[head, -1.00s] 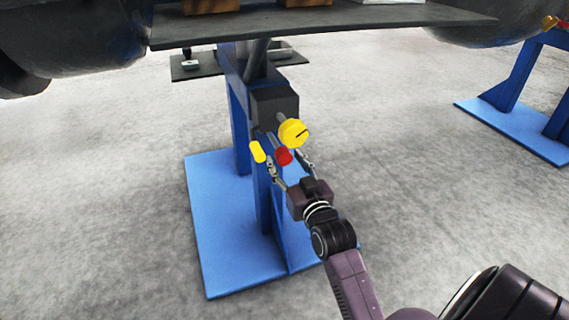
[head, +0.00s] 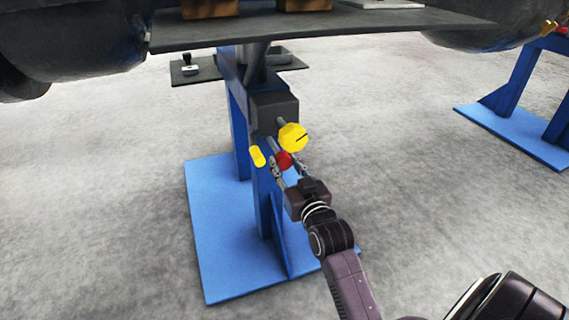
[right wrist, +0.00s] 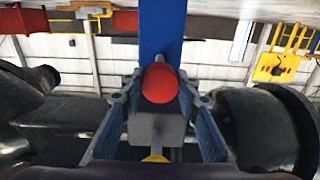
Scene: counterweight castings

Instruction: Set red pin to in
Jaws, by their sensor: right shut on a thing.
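The red pin (head: 284,160) shows as a round red knob on the front of the blue stand, below a yellow knob (head: 293,137) and right of a small yellow handle (head: 257,156). My right gripper (head: 289,170) reaches it from the front, with a finger on each side, and is shut on it. In the right wrist view the red knob (right wrist: 160,84) sits between the two fingers (right wrist: 161,105), in front of a grey block. How deep the pin sits is hidden behind its knob. My left gripper is not in view.
The blue stand (head: 225,235) has a wide base plate on the grey floor. A dark shelf (head: 330,28) overhangs it, with large dark castings (head: 75,55) at both sides. Another blue stand (head: 515,120) is at the right. The floor left of the stand is clear.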

